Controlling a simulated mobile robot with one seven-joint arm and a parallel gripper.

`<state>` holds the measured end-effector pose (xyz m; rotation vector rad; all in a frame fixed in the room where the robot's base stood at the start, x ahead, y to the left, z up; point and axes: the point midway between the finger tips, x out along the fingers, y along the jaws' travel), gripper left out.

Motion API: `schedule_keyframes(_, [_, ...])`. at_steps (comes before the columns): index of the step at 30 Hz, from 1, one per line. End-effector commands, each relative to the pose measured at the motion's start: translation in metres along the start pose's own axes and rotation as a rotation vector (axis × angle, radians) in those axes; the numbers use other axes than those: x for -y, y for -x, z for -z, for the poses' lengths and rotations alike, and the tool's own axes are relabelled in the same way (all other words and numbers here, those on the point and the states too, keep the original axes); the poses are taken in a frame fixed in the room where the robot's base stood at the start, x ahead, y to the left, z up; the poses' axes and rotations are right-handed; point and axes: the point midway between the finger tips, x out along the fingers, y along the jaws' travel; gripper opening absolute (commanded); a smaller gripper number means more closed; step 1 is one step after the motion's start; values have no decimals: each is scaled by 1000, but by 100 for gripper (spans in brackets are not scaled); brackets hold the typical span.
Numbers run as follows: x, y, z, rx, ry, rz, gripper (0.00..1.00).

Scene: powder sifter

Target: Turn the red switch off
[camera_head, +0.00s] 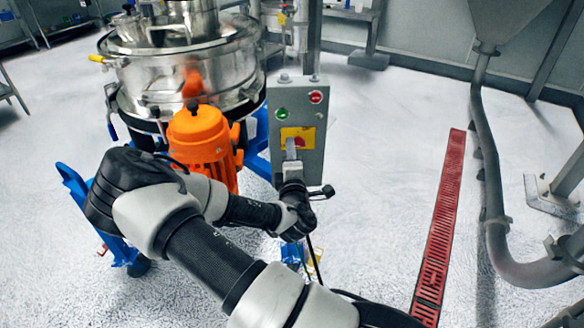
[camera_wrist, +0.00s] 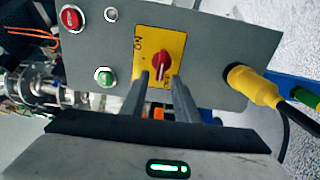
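The red switch (camera_wrist: 162,62) is a rotary knob on a yellow plate (camera_wrist: 148,42) in the wrist view. It sits on a grey control box (camera_wrist: 215,52), which also shows in the head view (camera_head: 312,103). There the yellow plate (camera_head: 307,133) is partly hidden behind my gripper. My gripper (camera_wrist: 160,80) is open, with its two fingers apart and pointing at the plate. The fingertips are near the knob's lower edge, one to each side. I cannot tell whether they touch it. Nothing else shows between the fingers.
A red button (camera_wrist: 72,18) and a green button (camera_wrist: 104,76) are on the box. A yellow cable connector (camera_wrist: 250,86) juts from its side. An orange motor (camera_head: 200,140) and steel sifter (camera_head: 180,65) stand left of the box. A red floor grate (camera_head: 440,225) lies to the right.

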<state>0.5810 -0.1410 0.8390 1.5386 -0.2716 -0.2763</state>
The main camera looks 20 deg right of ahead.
Motion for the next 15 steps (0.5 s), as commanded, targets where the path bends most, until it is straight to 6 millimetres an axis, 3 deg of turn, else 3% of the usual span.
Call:
schedule_keyframes(5, [0, 32, 0, 0, 1, 4, 28])
schedule_keyframes(15, [-4, 116, 0, -1, 5, 6, 28])
